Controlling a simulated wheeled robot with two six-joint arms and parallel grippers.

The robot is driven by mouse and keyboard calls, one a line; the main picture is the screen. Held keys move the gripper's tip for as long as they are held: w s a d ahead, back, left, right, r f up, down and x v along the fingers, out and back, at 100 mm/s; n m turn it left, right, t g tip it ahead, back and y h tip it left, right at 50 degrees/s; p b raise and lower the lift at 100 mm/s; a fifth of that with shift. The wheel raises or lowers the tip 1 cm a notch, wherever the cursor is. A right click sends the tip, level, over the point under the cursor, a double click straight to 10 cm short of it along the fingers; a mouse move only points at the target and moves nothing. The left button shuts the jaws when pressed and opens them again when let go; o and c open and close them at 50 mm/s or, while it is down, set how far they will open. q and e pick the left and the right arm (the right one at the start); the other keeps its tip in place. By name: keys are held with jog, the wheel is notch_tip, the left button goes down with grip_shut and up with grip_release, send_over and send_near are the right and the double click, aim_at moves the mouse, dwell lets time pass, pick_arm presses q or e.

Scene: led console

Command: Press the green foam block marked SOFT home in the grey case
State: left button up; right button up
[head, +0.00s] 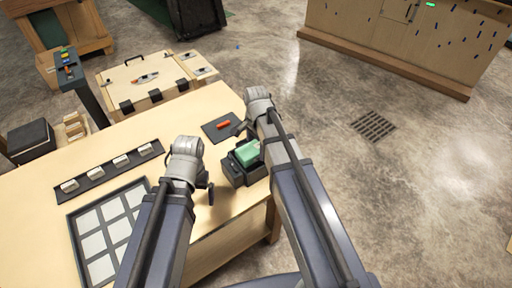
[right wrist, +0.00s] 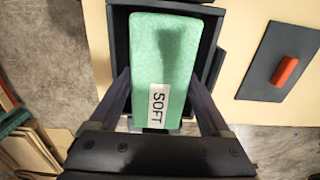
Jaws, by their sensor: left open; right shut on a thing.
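The green foam block (head: 247,152) with a white SOFT label shows at the dark grey case (head: 240,178) near the table's right edge. In the right wrist view the block (right wrist: 165,60) lies over the case's opening, with the case's dark rim (right wrist: 119,45) around its far part. Its top stands above the rim; how deep it sits is hidden. My right gripper (right wrist: 163,85) is shut on the block, one finger on each side. My left gripper (head: 207,193) is open and empty, left of the case and apart from it.
A red-orange piece (head: 223,125) lies on a dark mat behind the case. A strip with several light blocks (head: 120,161) and a dark tray with pale squares (head: 72,222) lie to the left. A wooden box (head: 155,76) stands beyond the table.

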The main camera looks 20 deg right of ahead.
pick_arm(q)
jog(key=shift+f+b, duration=2.65)
jog(key=shift+f, duration=0.05)
pick_arm(e)
jog(key=shift+f, duration=2.75)
pick_arm(q)
jog(key=shift+r, duration=0.1)
pick_arm(e)
jog(key=shift+r, duration=0.1)
jog(key=o, duration=1.1)
notch_tip(320, 180, up, 8)
jog(key=p, duration=0.8)
pick_arm(q)
notch_tip(320, 180, up, 8)
jog(key=shift+f, duration=0.25)
pick_arm(e)
jog(key=shift+f, duration=0.25)
